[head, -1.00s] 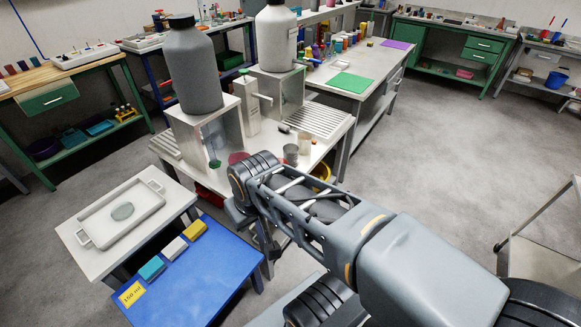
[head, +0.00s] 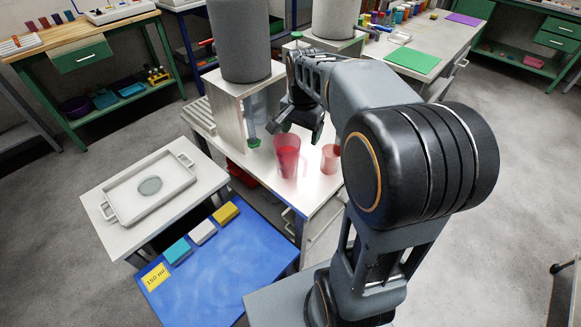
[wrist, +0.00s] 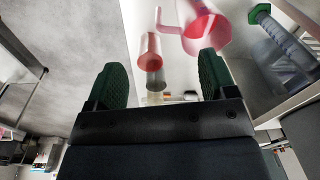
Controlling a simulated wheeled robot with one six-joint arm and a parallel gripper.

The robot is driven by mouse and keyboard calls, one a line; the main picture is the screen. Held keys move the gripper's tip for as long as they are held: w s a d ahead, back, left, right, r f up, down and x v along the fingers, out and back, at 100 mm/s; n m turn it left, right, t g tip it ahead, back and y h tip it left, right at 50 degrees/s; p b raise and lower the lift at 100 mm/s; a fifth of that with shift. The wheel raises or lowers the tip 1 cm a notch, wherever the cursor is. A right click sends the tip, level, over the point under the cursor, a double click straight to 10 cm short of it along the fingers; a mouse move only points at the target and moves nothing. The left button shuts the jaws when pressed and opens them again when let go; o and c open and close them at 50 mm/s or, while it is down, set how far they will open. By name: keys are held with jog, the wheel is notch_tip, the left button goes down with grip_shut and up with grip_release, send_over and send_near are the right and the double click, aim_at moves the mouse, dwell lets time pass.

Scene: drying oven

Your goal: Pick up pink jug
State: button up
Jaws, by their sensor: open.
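The pink jug (head: 287,158) stands upright on the pale bench, in front of the metal stand. In the wrist view the jug (wrist: 207,32) shows its open mouth and side handle, just beyond the right fingertip. My gripper (head: 300,128) is above and slightly behind the jug in the head view, apart from it. In the wrist view its green-padded jaws (wrist: 162,65) are open and empty. A smaller pink cup (head: 330,158) stands right of the jug; in the wrist view this cup (wrist: 151,48) lies in line with the gap between the jaws.
A metal stand (head: 228,105) bears a large grey bottle (head: 238,40). A clear tube with a green end (wrist: 285,45) is close on the right in the wrist view. A white tray (head: 112,207) lies on a side table. A blue table (head: 225,265) holds coloured blocks.

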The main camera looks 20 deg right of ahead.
aim_at(302, 156)
jog(key=w+d+f+m, duration=0.1)
jog(key=f, duration=0.2)
jog(key=w+d+f+m+b, duration=0.1)
jog(key=f, duration=0.3)
jog(key=w+d+f+m+b, duration=0.1)
jog(key=f, duration=0.2)
jog(key=shift+w+f+g, duration=0.25)
jog(key=shift+w+g, duration=0.1)
jog(key=shift+g, duration=0.05)
jog(key=shift+w+a+f+b, duration=0.1)
jog(key=shift+f+b, duration=0.2)
jog(key=shift+f, duration=1.3)
jog(key=shift+w+a+f+b, duration=0.1)
jog(key=shift+f+b, duration=0.15)
jog(key=shift+f, duration=1.35)
jog(key=shift+c, duration=0.2)
jog(key=c, duration=1.2)
jog(key=shift+c, duration=0.3)
jog(key=shift+r, duration=0.2)
